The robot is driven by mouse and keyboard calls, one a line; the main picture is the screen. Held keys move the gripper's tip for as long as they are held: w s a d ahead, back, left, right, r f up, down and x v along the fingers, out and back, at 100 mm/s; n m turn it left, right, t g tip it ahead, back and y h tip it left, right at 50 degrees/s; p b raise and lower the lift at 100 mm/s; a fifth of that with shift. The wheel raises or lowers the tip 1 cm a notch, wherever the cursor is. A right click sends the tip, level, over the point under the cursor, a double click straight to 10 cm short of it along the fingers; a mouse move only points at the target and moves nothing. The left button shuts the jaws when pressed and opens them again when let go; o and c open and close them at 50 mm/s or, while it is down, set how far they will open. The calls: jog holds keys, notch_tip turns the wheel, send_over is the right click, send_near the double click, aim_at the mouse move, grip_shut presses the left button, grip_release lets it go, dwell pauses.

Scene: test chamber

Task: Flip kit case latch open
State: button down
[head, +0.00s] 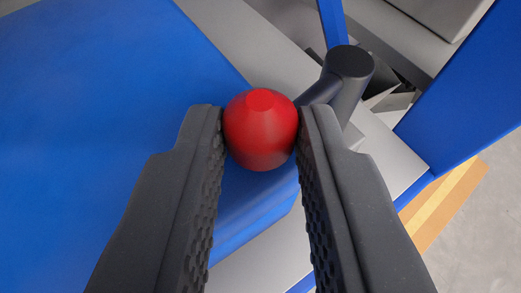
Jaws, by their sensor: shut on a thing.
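A red rounded knob (260,130) sits between the tips of my gripper (261,132). Both dark, ridged fingers press against its sides, so my gripper is shut on it. A dark grey bar runs from behind the knob to a dark cylindrical pivot (348,75) at the upper right. The knob and bar look like the latch lever. A large blue panel (90,110), which may be part of the case, fills the left side. I cannot tell from this view whether the latch is open.
A light grey strip (225,45) borders the blue panel. A blue upright panel (465,95) stands at the right. Beyond it are a yellow-tan strip (445,205) and bare grey floor (480,245). Dark parts lie behind the pivot.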

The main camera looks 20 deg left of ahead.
jog(key=shift+d+r+p, duration=0.1)
jog(key=shift+d+p, duration=0.1)
jog(key=shift+p, duration=0.25)
jog(key=n+y+p, duration=0.1)
jog(key=p, duration=0.1)
jog(key=d+n+y+p, duration=0.1)
jog(key=p, duration=0.1)
jog(key=shift+s+d+r+g+p, duration=0.15)
jog(key=shift+g+p, duration=0.2)
jog(key=shift+g, duration=0.05)
jog(key=w+d+n+g+y+p, duration=0.2)
jog(key=d+n+g+y+p, duration=0.4)
jog(key=n+g, duration=0.4)
jog(key=shift+w+f+n+y+p, duration=0.3)
jog(key=shift+n+y, duration=0.2)
jog(key=shift+y, duration=0.2)
jog(key=shift+r, duration=0.1)
